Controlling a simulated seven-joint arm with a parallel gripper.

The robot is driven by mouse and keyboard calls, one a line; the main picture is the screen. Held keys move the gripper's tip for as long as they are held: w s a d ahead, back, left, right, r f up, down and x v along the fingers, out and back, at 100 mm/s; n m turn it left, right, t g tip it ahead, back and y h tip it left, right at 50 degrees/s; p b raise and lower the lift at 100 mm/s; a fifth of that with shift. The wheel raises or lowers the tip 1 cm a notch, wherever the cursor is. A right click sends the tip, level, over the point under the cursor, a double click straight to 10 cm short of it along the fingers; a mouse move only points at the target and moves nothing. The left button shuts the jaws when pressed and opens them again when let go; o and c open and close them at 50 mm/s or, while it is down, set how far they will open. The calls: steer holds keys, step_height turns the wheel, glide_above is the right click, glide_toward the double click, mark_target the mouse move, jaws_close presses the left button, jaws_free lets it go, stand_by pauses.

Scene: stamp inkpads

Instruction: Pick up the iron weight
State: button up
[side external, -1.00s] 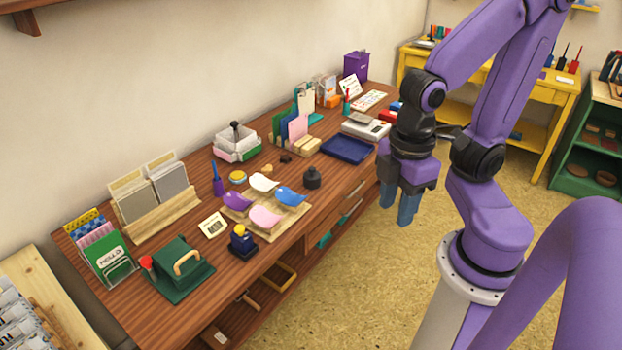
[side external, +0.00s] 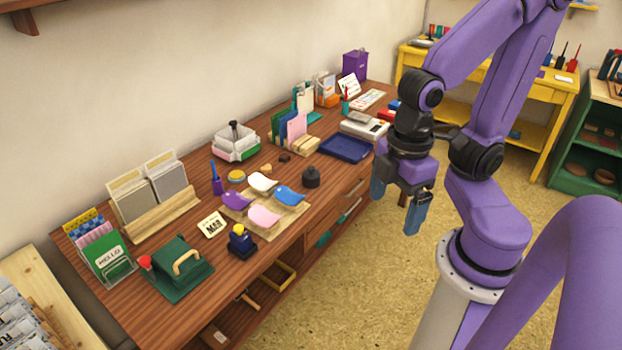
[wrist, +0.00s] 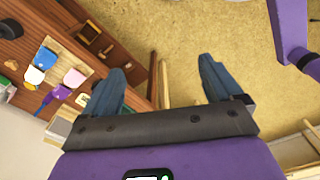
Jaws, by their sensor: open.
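The iron weight appears to be the small dark, round piece with a knob on top (side external: 312,177), standing upright on the wooden desk right of the colored dishes. A dark round shape at the left edge of the wrist view (wrist: 10,65) looks like the same piece. My gripper (side external: 396,208) is open and empty, with blue fingers spread apart. It hangs off the desk's front edge, to the right of the weight and clear of it. In the wrist view the gripper (wrist: 161,68) has only floor and furniture between its fingers.
A wooden board (side external: 236,221) with purple, white, blue and pink dishes lies left of the weight. A blue tray (side external: 345,148) and a scale (side external: 364,126) stand farther back. Bare desk surrounds the weight's right side.

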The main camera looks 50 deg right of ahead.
steer(key=w+a+f+m+t+y, duration=0.1)
steer(key=w+a+f+m+t, duration=0.1)
steer(key=w+a+f+m, duration=0.45)
steer(key=w+a+f+m+t+y, duration=0.1)
steer(key=w+f+m+t+y, duration=0.15)
steer(key=w+f, duration=0.7)
steer(key=m+t+h, duration=0.8)
steer(key=t+h, duration=0.2)
glide_toward(316, 180)
steer(key=shift+d+f+x, duration=0.1)
steer(key=shift+x, duration=1.4)
steer(key=shift+d+f+x, duration=0.1)
steer(key=shift+d+x, duration=0.05)
steer(key=shift+x, duration=1.35)
steer(key=shift+a+x, duration=0.15)
steer(key=shift+x, duration=1.15)
steer(key=shift+a+x, duration=0.1)
steer(key=shift+x, duration=1.15)
steer(key=shift+w+r, duration=0.1)
steer(key=shift+r, duration=0.05)
jaws_close()
steer(key=shift+w+r, duration=0.1)
